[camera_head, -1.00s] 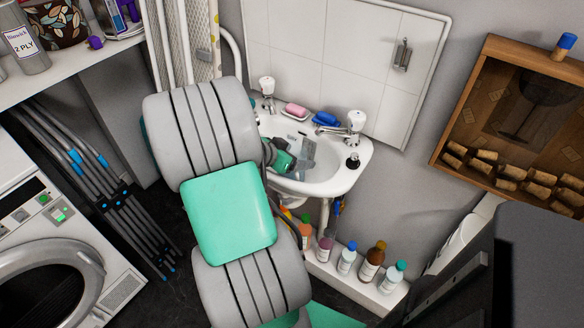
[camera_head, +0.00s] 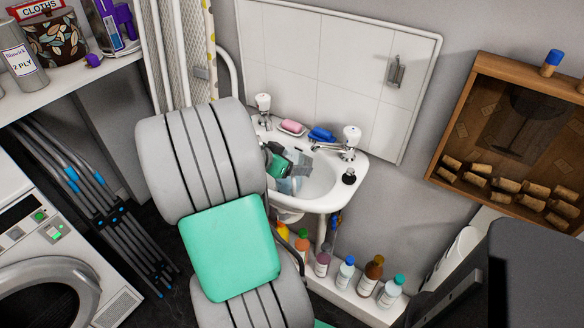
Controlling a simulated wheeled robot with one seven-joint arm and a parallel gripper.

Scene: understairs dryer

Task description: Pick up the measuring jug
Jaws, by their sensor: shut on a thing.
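The measuring jug (camera_head: 289,186) is a clear, bluish vessel at the left side of the white sink basin (camera_head: 322,190). Its outline is hard to make out against the basin. My gripper (camera_head: 297,166) is over the left part of the basin and is shut on the jug. My arm and the gripper's body hide part of the jug and the exact grip. I cannot tell whether the jug touches the basin.
Two taps, a pink soap (camera_head: 291,126) and a blue soap (camera_head: 321,134) sit along the sink's back rim. A dark stopper (camera_head: 349,176) is on its right rim. Several bottles (camera_head: 346,271) stand on a low ledge below. A wooden cork case (camera_head: 515,140) hangs at right.

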